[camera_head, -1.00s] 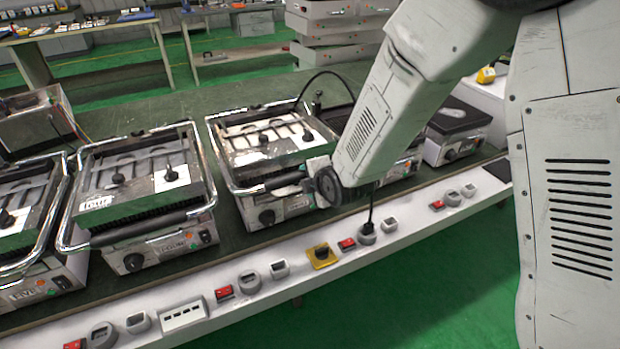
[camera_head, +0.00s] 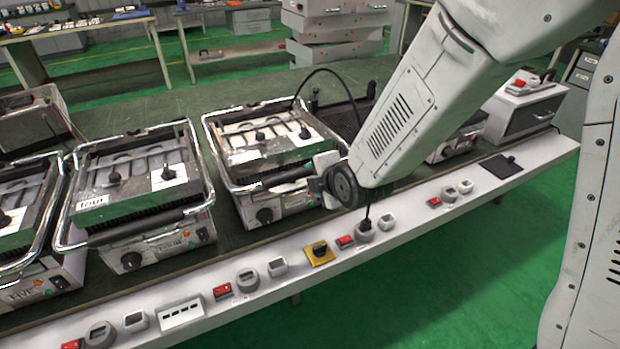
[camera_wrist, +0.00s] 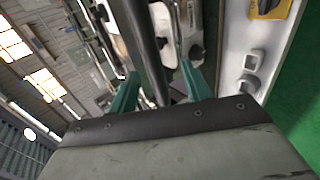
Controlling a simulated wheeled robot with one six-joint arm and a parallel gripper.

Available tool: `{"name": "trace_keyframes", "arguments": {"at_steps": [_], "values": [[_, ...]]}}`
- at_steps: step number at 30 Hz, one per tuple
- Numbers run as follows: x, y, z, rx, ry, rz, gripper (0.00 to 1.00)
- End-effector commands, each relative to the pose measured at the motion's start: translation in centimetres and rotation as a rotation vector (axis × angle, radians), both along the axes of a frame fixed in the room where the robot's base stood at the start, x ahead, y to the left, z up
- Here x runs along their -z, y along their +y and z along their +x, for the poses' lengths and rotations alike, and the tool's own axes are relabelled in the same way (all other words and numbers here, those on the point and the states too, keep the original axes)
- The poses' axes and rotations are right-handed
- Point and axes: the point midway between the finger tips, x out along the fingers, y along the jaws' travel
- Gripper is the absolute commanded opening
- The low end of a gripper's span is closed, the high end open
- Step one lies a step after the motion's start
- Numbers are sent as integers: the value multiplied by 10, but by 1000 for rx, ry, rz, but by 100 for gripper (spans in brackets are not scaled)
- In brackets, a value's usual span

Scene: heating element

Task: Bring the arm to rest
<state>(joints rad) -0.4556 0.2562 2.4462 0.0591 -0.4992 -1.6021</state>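My arm reaches down from the upper right in the head view, its round wrist joint (camera_head: 343,187) beside the front right corner of the third grill (camera_head: 262,150). That grill's lid is down, with its dark front handle (camera_head: 290,176) just left of my wrist. In the head view my gripper is mostly hidden behind the wrist. In the wrist view the two teal fingers of my gripper (camera_wrist: 160,90) are spread apart. A dark bar (camera_wrist: 145,45) shows between them, seemingly the grill handle; I cannot tell whether they touch it.
Two more grills stand to the left, the nearer one here (camera_head: 137,195). A white front ledge (camera_head: 400,225) carries red switches, sockets and a yellow-plated knob (camera_head: 320,252). A black cable (camera_head: 330,72) arches behind the third grill. Green floor (camera_head: 460,260) lies open in front.

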Motion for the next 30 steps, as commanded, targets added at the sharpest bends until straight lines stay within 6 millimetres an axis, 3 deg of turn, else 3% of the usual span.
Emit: {"name": "trace_keyframes", "arguments": {"at_steps": [21,26,30], "values": [[-2,-4,-10,38,41,38,49],[31,-17,-42,212,324,116,49],[29,-43,-81,471,587,187,49]]}}
